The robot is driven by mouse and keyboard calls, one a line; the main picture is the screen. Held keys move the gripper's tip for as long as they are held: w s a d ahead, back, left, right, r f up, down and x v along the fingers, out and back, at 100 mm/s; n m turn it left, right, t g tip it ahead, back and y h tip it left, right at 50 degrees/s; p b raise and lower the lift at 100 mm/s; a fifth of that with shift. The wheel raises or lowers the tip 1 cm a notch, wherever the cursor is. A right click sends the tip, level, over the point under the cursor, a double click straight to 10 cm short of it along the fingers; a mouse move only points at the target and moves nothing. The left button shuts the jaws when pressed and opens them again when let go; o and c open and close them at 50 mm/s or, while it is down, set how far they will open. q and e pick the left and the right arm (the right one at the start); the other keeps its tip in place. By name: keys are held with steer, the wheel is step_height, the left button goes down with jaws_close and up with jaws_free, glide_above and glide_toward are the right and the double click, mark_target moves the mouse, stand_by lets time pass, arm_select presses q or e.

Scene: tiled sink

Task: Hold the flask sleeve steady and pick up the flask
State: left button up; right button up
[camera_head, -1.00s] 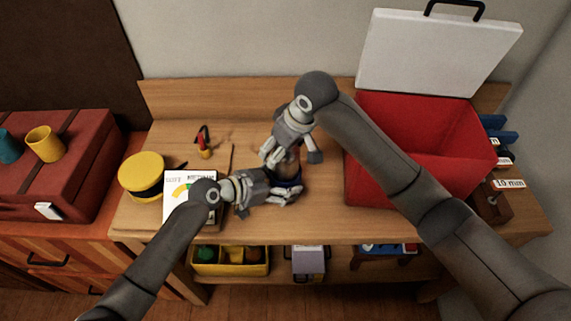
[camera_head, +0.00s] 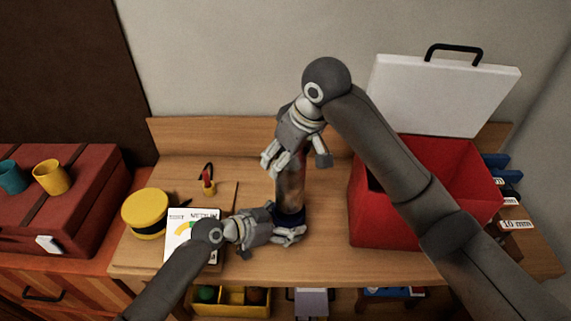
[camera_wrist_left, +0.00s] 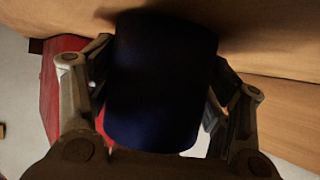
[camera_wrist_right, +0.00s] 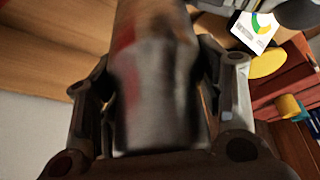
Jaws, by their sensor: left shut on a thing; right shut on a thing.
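The flask (camera_head: 290,188) is a metallic cylinder, upright above the worktop in the head view. My right gripper (camera_head: 294,160) is shut on its upper part; the shiny grey flask (camera_wrist_right: 160,90) fills the space between the fingers in the right wrist view. The dark blue flask sleeve (camera_head: 289,216) is at the flask's lower end. My left gripper (camera_head: 286,228) is shut on the sleeve from the left; the sleeve (camera_wrist_left: 160,85) also shows between its fingers in the left wrist view. I cannot tell whether the flask's bottom is still inside the sleeve.
An open red box (camera_head: 385,215) with a white lid (camera_head: 440,95) stands to the right. A yellow round tin (camera_head: 146,212) and a white card with a gauge (camera_head: 180,232) lie left of my left gripper. A back board (camera_head: 220,135) edges the wooden worktop (camera_head: 330,255).

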arm_select(q)
steer(key=o, duration=0.9)
steer(key=shift+c, duration=0.2)
steer(key=v, duration=1.1)
steer(key=shift+s+a, duration=0.1)
steer(key=shift+a, duration=0.1)
steer(key=shift+s+a+r, duration=0.15)
steer(key=shift+r, duration=0.05)
